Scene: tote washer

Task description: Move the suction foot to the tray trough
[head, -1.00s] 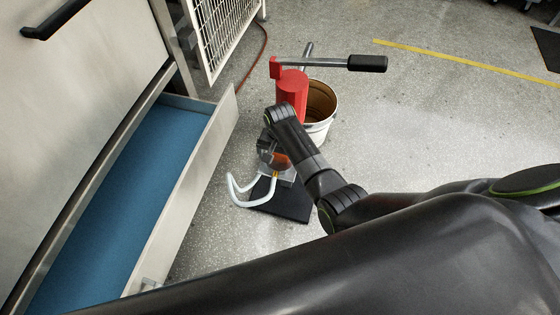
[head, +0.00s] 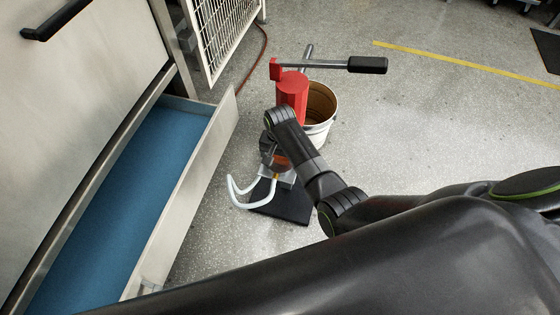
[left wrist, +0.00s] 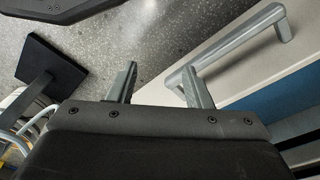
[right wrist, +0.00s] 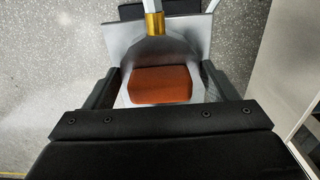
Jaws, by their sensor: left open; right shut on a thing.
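The suction foot, a grey body with an orange block (right wrist: 160,85) and a brass fitting (right wrist: 154,23), is between the fingers of my right gripper (right wrist: 167,88), which is shut on it. In the head view my right gripper (head: 277,158) holds it low, by a black plate (head: 285,204); whether it touches the plate is unclear. A white hose (head: 240,196) loops from it. The tray trough appears to be the open drawer with a blue floor (head: 110,200). My left gripper (left wrist: 158,88) is open and empty near the drawer's grey handle (left wrist: 235,42).
A red pump (head: 292,95) with a long lever (head: 330,65) stands beside a bucket (head: 322,110). A white mesh guard (head: 222,35) is behind the drawer. The drawer's front wall (head: 190,185) separates it from the plate.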

